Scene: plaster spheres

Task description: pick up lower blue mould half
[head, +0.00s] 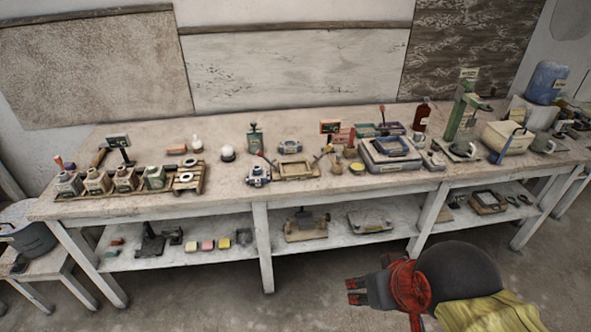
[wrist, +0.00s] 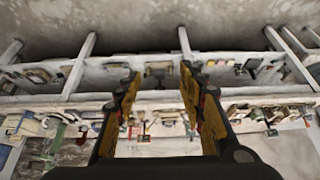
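Two small blue-and-grey mould-like pieces are on the bench top in the head view. One blue piece (head: 258,175) sits near the front edge, left of a wooden frame. Another blue piece (head: 290,147) lies behind that frame. I cannot tell for sure which is the lower mould half. My gripper (head: 354,291) is in front of the bench, low over the floor, well apart from both pieces. In the wrist view my gripper (wrist: 162,72) has its fingers spread with nothing between them. The blue pieces are too small to pick out there.
The long bench (head: 225,190) is crowded. The wooden frame (head: 296,171) lies beside the front blue piece, and a white ball (head: 227,153) sits to its left. A scale-like box with blue trays (head: 391,147) stands right. The lower shelf (head: 340,240) holds more items.

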